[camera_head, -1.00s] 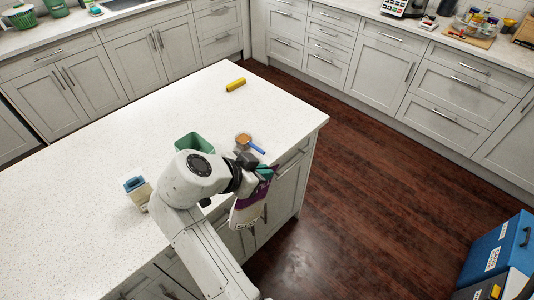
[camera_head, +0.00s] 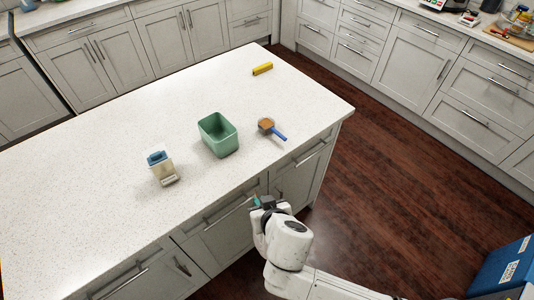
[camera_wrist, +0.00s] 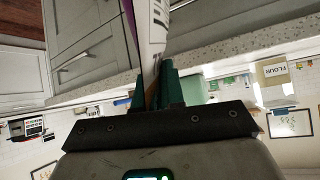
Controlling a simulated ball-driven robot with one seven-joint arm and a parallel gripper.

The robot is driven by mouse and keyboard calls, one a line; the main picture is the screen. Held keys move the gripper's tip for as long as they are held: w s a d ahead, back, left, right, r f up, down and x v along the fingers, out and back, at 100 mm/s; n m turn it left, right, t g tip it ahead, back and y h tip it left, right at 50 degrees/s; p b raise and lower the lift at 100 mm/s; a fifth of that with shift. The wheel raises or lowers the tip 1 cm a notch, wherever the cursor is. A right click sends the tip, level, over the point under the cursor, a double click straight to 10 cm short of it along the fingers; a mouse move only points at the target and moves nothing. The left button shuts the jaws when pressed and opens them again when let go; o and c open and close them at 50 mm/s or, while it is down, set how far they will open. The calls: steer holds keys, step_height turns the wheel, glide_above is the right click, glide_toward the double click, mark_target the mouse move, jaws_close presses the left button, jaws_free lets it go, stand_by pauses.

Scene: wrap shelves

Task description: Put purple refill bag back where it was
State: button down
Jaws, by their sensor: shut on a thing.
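The refill bag (camera_wrist: 153,30), white with dark lettering and a purple edge, stands out from between my gripper's green fingers in the wrist view. My gripper (camera_wrist: 156,88) is shut on it. In the head view my gripper (camera_head: 257,201) is low, in front of the island's drawer fronts, beside the counter's near edge. I cannot make out the bag in the head view. The wrist view looks upside down, with the island's edge behind the fingers.
On the white island counter (camera_head: 90,150) stand a green open bin (camera_head: 225,144), a brown-filled scoop with a blue handle (camera_head: 267,126), a cream and blue container (camera_head: 162,170) and a yellow block (camera_head: 262,69). A blue box (camera_head: 510,265) is at lower right. Dark floor (camera_head: 390,190) is open.

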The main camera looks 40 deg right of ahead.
steer(key=f+n+y, duration=0.1)
steer(key=a+f+n+y, duration=0.1)
steer(key=shift+a+f+n+y, duration=0.1)
steer(key=shift+f+n+y, duration=0.2)
steer(key=shift+f+n, duration=0.1)
steer(key=shift+s+f, duration=0.1)
steer(key=shift+s, duration=0.05)
